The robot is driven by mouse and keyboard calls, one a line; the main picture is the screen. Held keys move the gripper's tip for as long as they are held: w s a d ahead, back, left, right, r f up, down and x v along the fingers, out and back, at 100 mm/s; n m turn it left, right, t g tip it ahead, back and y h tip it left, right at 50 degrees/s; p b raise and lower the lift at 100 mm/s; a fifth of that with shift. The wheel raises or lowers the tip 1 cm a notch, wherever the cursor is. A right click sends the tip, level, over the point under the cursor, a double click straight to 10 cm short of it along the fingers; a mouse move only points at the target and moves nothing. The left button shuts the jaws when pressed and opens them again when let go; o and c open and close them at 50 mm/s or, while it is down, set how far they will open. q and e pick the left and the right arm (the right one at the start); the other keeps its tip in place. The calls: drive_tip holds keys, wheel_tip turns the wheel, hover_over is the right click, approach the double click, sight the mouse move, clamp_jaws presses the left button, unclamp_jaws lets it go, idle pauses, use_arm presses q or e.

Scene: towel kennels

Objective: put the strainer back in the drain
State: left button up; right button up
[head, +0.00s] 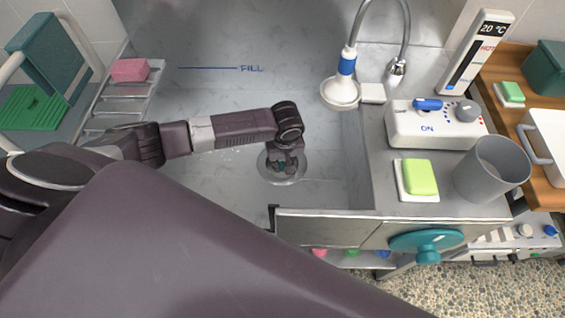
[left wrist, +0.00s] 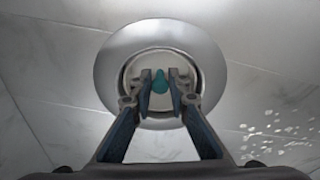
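The strainer (left wrist: 160,107) is a pale disc with a teal knob (left wrist: 160,83). In the left wrist view it sits inside the round metal drain ring (left wrist: 107,70) in the grey tub floor. My left gripper (left wrist: 161,79) points down at the drain with one fingertip on each side of the knob, close against it. In the head view my left gripper (head: 283,164) is over the drain (head: 288,179) and hides most of the strainer. Whether the disc is fully flush cannot be told. My right gripper is not in view.
The tub's right wall and a front panel (head: 320,230) border the drain. A rack with a pink sponge (head: 130,70) is left.

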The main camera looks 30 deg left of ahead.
use_arm(q)
drive_tip(key=o, duration=0.4)
wheel_tip(320, 180, up, 12)
drive_tip(key=s+d, duration=0.1)
drive_tip(key=shift+s, duration=0.2)
idle(0.6)
